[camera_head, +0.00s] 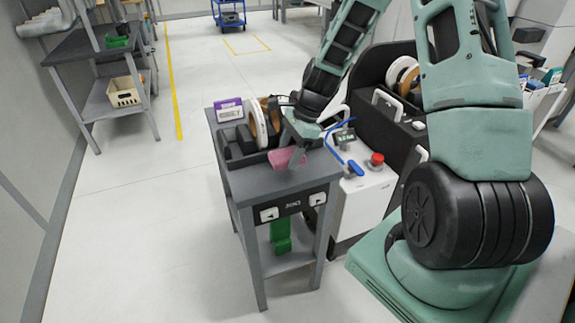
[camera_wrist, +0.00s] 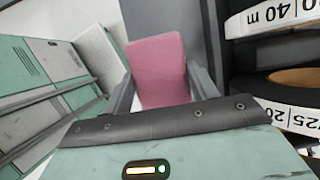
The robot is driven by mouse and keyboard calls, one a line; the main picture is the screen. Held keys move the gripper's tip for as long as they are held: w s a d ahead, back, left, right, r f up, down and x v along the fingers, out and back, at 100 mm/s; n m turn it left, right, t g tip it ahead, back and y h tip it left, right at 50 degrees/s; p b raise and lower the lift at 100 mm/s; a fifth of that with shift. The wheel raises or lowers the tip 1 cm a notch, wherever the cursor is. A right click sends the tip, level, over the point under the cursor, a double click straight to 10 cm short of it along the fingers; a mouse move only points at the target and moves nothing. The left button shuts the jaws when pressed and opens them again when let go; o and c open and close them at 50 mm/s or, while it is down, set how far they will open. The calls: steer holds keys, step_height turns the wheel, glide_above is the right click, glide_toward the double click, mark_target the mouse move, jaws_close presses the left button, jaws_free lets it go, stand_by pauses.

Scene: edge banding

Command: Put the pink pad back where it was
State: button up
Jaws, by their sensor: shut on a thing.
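The pink pad (camera_head: 287,157) is at my gripper, just above or on the front part of the small grey table (camera_head: 262,186); I cannot tell whether it touches the top. In the wrist view the pink pad (camera_wrist: 160,70) sits between the two grey fingers. My gripper (camera_head: 292,150) is shut on it, and it also shows in the wrist view (camera_wrist: 160,88). The pad's lower end is hidden behind the dark wrist edge in the wrist view.
A dark tray (camera_head: 228,150) on the table holds edge-banding rolls (camera_head: 258,122) beside the gripper. A purple box (camera_head: 228,109) stands at the back left. A white machine (camera_head: 362,195) with a red button (camera_head: 377,159) is close on the right. The tabletop's front strip is clear.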

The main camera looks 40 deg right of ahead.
mark_target(289, 174)
steer(key=shift+f, duration=2.3)
steer(key=shift+f, duration=0.15)
steer(key=o, duration=0.9)
steer(key=shift+o, duration=0.2)
